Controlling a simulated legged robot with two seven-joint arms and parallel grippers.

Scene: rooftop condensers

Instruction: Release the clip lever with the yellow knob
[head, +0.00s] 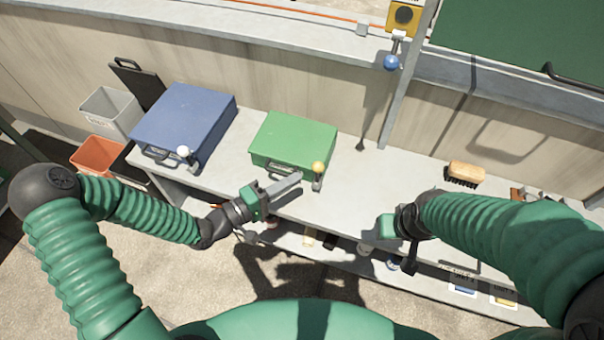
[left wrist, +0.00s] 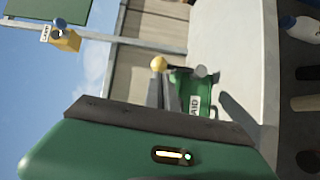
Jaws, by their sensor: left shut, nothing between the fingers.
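The yellow knob (head: 318,167) tops a short grey clip lever (head: 317,183) at the front right corner of a green case (head: 294,141). The knob also shows in the left wrist view (left wrist: 158,63), with the green case (left wrist: 191,92) beside it. My left gripper (head: 296,178) is shut and empty, its fingers pointing right just left of the lever. I cannot tell whether the fingertips touch the lever. My right gripper (head: 398,230) is over the bench's front edge at right; its fingers are not clear.
A blue case (head: 185,122) with a white-knobbed lever (head: 184,152) stands left on the grey bench (head: 365,205). A brush (head: 465,173) lies at right. A post (head: 400,95) and blue knob (head: 391,62) rise behind. A lower shelf holds small items. Bins stand far left.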

